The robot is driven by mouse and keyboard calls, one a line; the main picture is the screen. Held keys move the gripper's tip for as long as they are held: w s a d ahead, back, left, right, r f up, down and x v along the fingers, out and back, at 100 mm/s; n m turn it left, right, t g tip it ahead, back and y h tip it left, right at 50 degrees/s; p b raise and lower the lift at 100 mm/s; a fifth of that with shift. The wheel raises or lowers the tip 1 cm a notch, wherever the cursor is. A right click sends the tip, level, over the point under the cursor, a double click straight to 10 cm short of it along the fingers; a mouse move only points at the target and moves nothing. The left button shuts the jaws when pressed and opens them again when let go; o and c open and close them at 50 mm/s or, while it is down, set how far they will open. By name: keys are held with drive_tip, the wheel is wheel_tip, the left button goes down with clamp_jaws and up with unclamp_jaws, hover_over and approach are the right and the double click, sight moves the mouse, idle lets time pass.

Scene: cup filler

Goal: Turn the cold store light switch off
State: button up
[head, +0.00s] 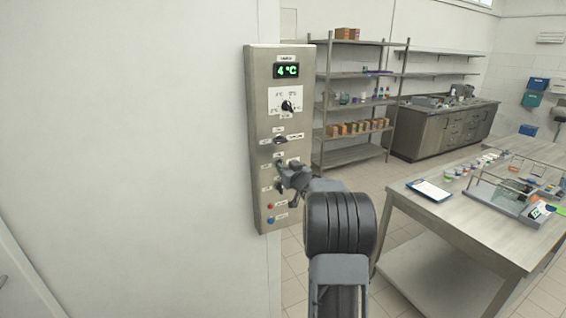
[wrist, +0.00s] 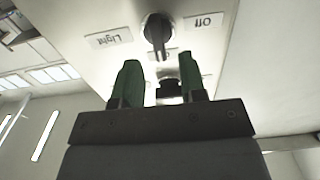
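The control panel (head: 262,120) is a tall steel box on the white wall, with a green 4 °C display on top. In the wrist view, a dark rotary switch (wrist: 157,33) sits on the panel face (wrist: 75,15) between a "Light" label (wrist: 108,39) and an "Off" label (wrist: 204,21), both upside down. My gripper (wrist: 160,72) has its two green fingers apart, just short of this switch in the picture. A dark part shows between the fingers; I cannot tell what it is. In the head view my gripper (head: 284,174) is at the panel's lower half and hides part of it.
A temperature dial (head: 287,106) and another dark switch (head: 280,140) are higher on the panel. A red button (head: 270,206) and a blue button (head: 270,219) are below. A steel table (head: 470,225) stands at right; shelves (head: 345,106) are behind.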

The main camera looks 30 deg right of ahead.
drive_tip(key=shift+w+d+p, duration=0.15)
drive_tip(key=shift+w+p, duration=0.05)
drive_tip(key=shift+w, duration=0.7)
drive_tip(key=shift+w+d+p, duration=0.1)
drive_tip(key=shift+w+p, duration=0.05)
drive_tip(key=shift+w, duration=0.7)
clamp_jaws()
drive_tip(key=shift+d, duration=0.1)
